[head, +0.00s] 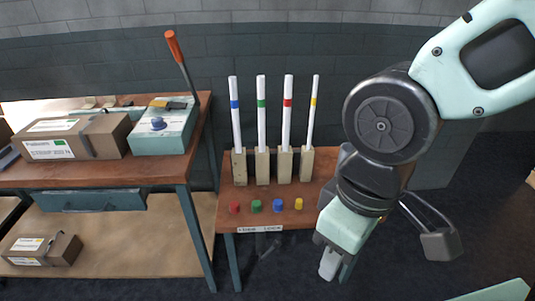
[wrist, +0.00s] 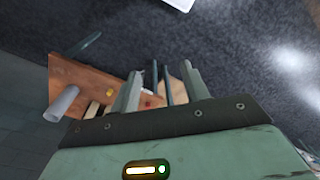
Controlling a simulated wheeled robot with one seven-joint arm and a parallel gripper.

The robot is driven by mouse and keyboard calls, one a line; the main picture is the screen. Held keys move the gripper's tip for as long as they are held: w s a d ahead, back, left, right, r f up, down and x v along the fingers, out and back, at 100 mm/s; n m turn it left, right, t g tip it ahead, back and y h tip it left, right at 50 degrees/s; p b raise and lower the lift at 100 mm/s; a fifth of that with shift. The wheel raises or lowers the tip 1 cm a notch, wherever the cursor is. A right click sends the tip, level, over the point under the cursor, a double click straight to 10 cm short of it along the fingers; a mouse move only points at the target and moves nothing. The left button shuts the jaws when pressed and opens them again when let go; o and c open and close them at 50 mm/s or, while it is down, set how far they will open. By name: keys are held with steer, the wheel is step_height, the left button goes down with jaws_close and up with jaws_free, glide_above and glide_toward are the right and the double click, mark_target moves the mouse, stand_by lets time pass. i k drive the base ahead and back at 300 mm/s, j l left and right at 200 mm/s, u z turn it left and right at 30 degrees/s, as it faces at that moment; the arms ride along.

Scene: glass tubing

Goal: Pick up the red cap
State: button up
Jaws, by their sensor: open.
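The red cap (head: 235,208) sits at the left end of a row of small caps on the low wooden table (head: 262,190), left of the green cap (head: 256,206). My gripper (head: 328,266) hangs to the right of the table, pointing down, well apart from the red cap. In the wrist view my gripper (wrist: 163,85) has its two fingers spread with nothing held between them. Small coloured spots show on the wood beside the left finger there, too small and partly hidden to identify surely.
The blue cap (head: 278,205) and yellow cap (head: 298,204) complete the row. Behind stand upright white tubes with coloured bands in wooden blocks (head: 240,166). A workbench (head: 110,172) with boxes is at left. The floor right of the table is dark and mostly clear.

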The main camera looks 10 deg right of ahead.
mark_target(235, 209)
steer(key=i+j, duration=0.15)
steer(key=j, duration=0.25)
steer(key=i+j+u, duration=0.1)
steer(key=j, duration=0.3)
steer(key=i+j, duration=0.2)
steer(key=j, duration=0.15)
steer(key=i+j, duration=0.15)
steer(key=j, duration=0.25)
steer(key=i+j+u, duration=0.1)
steer(key=j, duration=0.3)
steer(key=i+j, duration=0.2)
steer(key=j, duration=0.15)
steer(key=u, duration=0.05)
